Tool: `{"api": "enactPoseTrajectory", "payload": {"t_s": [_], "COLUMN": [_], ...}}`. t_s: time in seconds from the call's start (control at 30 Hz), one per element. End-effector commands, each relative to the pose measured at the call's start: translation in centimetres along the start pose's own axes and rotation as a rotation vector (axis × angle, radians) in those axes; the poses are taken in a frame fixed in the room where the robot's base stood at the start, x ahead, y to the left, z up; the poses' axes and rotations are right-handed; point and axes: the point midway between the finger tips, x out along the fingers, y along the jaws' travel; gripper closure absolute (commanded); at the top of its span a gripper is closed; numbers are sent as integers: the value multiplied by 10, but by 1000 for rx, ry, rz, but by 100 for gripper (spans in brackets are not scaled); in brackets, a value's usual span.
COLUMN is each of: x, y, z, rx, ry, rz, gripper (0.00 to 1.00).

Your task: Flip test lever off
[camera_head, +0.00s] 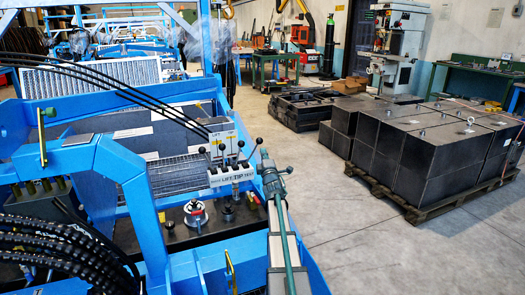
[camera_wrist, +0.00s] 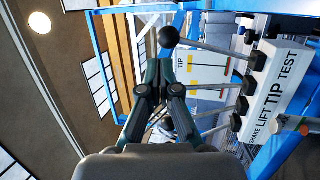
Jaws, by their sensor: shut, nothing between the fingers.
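A white lever panel (camera_head: 233,176) marked LIFT, TIP and TEST carries several levers with black ball knobs. In the wrist view the panel (camera_wrist: 272,88) is turned sideways, with TEST at its upper end. The test lever (camera_head: 259,141) is the rightmost in the head view. In the wrist view its black knob (camera_wrist: 168,37) is at top centre, its rod running right to the panel. My gripper (camera_head: 266,163) is beside this lever. In the wrist view my gripper (camera_wrist: 163,68) is shut and empty, its tips just below the knob; contact cannot be told.
The neighbouring levers (camera_head: 241,145) stand close to the left of the test lever. Black hoses (camera_head: 110,80) and the blue machine frame (camera_head: 140,190) surround the panel. Black blocks on a pallet (camera_head: 430,208) stand on the right, with clear floor (camera_head: 350,240) between.

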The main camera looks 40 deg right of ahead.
Motion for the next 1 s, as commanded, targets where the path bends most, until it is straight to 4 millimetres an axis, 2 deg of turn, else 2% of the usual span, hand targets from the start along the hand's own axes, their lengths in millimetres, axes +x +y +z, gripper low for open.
{"api": "enactPoseTrajectory", "payload": {"t_s": [0.03, 0.2, 0.77, 0.87, 1.0], "x": [-14, -32, -36, -42, -63], "y": [0, 1, 3, 8, 18], "z": [-1, -2, -2, -1, 4], "rx": [0, 1, -4, -26, -102], "ry": [1, 3, 2, -6, -31], "rz": [-1, -2, -7, -31, -112], "gripper": [100, 100, 100, 100, 100]}}
